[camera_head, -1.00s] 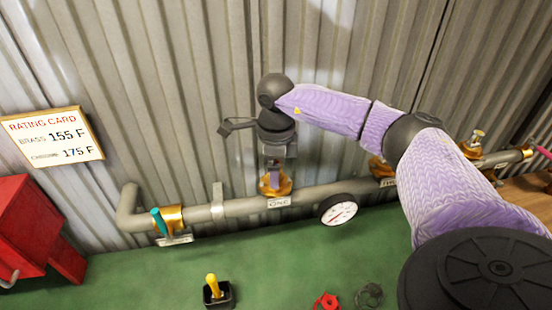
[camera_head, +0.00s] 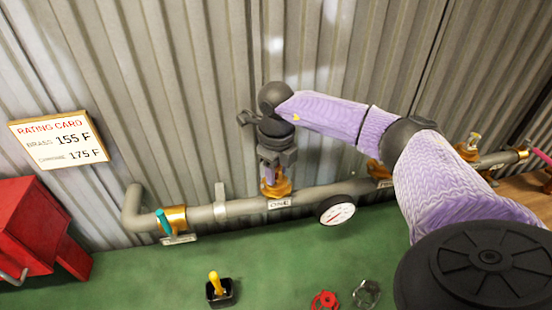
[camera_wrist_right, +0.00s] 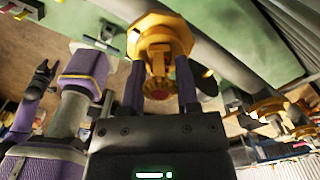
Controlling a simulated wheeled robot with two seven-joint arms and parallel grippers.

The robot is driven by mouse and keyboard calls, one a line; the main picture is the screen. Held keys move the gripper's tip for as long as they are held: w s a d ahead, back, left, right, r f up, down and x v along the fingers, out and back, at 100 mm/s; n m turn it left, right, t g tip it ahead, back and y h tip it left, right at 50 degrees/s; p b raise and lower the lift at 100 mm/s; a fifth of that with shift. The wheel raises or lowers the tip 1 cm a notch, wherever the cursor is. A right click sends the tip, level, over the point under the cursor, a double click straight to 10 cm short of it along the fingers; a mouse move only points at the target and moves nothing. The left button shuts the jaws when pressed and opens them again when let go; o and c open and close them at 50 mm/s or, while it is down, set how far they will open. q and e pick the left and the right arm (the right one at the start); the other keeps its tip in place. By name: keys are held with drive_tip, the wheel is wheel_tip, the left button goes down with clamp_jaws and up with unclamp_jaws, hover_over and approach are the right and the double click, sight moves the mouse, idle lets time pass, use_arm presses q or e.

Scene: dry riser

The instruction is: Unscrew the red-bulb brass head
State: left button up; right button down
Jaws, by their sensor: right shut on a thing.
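The brass head (camera_head: 275,184) stands upright on the pipe above the ONE tag (camera_head: 279,203). My right gripper (camera_head: 269,176) points down from above and is shut on this head. In the right wrist view the brass head (camera_wrist_right: 157,62) sits between the two dark fingers of my right gripper (camera_wrist_right: 160,88). Its bulb is too small and covered for me to be sure of its colour.
A grey pipe (camera_head: 240,208) runs along the corrugated wall, with a round gauge (camera_head: 337,210) and more brass fittings to the right. A rating card (camera_head: 58,140) hangs at left above a red box (camera_head: 32,225). A yellow-handled switch (camera_head: 216,286) and a red handwheel (camera_head: 325,300) are in front.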

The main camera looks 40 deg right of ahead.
drive_tip(key=n, duration=0.3)
drive_tip(key=shift+n+b, duration=0.3)
drive_tip(key=shift+n, duration=1.1)
drive_tip(key=n, duration=0.3)
drive_tip(key=shift+b, duration=0.3)
drive_tip(key=n, duration=0.2)
drive_tip(key=shift+r+n, duration=0.1)
drive_tip(key=shift+n, duration=0.3)
drive_tip(key=n, duration=0.2)
drive_tip(key=shift+n+b, duration=0.3)
drive_tip(key=n, duration=0.3)
drive_tip(key=shift+c, duration=1.4)
unclamp_jaws()
